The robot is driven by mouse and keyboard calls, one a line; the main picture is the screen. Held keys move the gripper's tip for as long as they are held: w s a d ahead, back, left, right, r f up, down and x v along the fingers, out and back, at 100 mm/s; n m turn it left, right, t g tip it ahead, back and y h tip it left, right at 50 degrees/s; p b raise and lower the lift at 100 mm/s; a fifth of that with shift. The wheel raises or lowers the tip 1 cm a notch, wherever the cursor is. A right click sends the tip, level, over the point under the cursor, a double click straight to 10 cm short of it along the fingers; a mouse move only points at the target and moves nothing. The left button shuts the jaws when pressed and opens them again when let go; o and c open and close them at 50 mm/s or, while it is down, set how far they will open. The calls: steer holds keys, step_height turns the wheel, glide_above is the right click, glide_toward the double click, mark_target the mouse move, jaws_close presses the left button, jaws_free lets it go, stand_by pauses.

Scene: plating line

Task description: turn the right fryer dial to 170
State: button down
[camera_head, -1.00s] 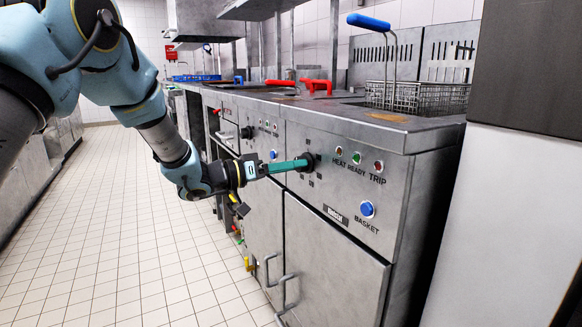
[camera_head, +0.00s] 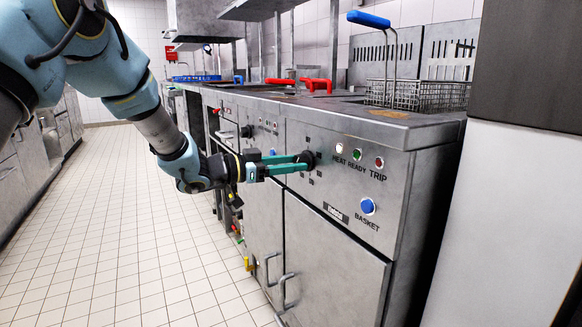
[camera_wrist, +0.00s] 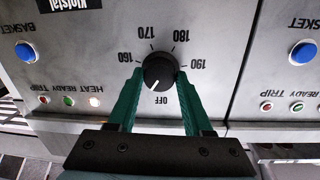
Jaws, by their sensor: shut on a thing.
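The right fryer dial (camera_wrist: 158,73) is a round black knob on the steel front panel. Its scale reads 160, 170, 180, 190 and OFF. In the wrist view its pale pointer mark lies on the side towards OFF. My gripper (camera_wrist: 159,76) has its two green fingers on either side of the knob and is shut on it. In the head view my gripper (camera_head: 304,162) reaches in from the left, and the fingers partly hide the dial (camera_head: 308,158).
Beside the dial are the HEAT lamp (camera_head: 339,147), which looks lit, the green READY lamp (camera_head: 357,154), the red TRIP lamp (camera_head: 379,162) and the blue BASKET button (camera_head: 367,206). A wire basket (camera_head: 430,96) sits on top. The tiled floor (camera_head: 120,230) is clear.

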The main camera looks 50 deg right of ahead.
steer(key=m+b, duration=0.7)
steer(key=b, duration=0.1)
steer(key=m+t+b, duration=0.1)
steer(key=m+b, duration=0.7)
steer(key=m+t+h+b, duration=0.1)
steer(key=m+b, duration=0.7)
steer(key=b, duration=0.1)
steer(key=shift+s+f, duration=0.1)
steer(key=shift+s, duration=0.15)
steer(key=shift+m, duration=0.3)
steer(key=shift+c, duration=1.6)
jaws_free()
steer(key=shift+w+a, duration=0.1)
steer(key=shift+a, duration=0.05)
